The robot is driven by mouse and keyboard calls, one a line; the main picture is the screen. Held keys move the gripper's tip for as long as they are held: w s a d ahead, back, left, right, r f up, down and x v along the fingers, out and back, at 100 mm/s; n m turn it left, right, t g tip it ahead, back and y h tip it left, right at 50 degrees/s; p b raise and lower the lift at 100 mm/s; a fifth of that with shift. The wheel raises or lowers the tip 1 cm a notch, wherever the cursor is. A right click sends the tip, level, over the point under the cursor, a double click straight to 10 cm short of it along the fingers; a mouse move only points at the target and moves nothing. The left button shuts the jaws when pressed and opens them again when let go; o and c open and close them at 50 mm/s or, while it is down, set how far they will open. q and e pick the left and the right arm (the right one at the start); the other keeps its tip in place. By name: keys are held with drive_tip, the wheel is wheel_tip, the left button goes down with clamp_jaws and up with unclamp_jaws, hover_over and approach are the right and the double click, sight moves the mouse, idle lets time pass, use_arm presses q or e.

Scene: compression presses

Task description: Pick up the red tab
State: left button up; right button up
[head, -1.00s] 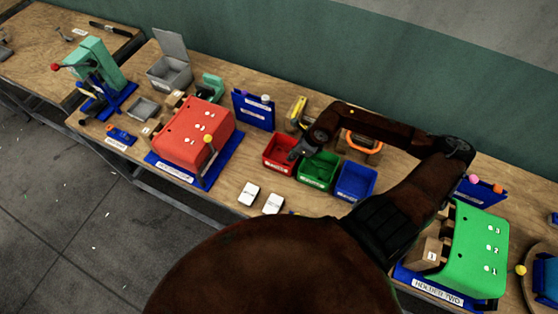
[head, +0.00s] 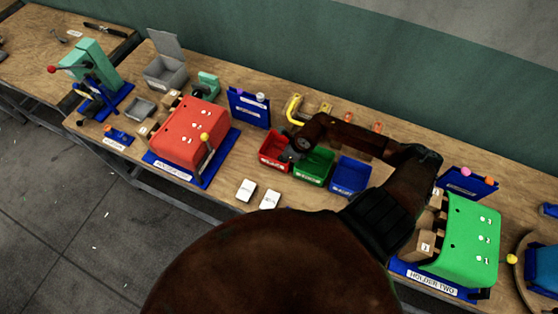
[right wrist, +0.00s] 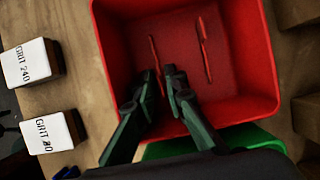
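The red bin (head: 269,143) stands at the left of a row of three bins on the bench. In the right wrist view, two thin red tabs lie inside the red bin (right wrist: 262,60). One red tab (right wrist: 153,52) runs down between my right fingertips, and the other red tab (right wrist: 204,48) lies to the right of them. My right gripper (right wrist: 161,72) reaches over the bin with its fingers a narrow gap apart. I cannot tell whether they touch the nearer tab. In the head view the right gripper (head: 291,155) is at the red bin's right side. My left gripper is out of view.
A green bin (head: 314,167) and a blue bin (head: 349,176) stand beside the red bin. White blocks (head: 246,190) lie in front. A red press (head: 190,133) is to the left and a green press (head: 468,240) to the right. Yellow and orange handles are behind.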

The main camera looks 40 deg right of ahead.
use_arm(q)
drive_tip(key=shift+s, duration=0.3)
use_arm(e)
clamp_jaws()
wheel_tip(320, 180, up, 9)
drive_tip(key=shift+w+r+b, duration=0.1)
drive_tip(key=shift+b, duration=0.65)
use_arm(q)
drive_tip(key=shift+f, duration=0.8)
use_arm(e)
drive_tip(key=shift+r, duration=0.45)
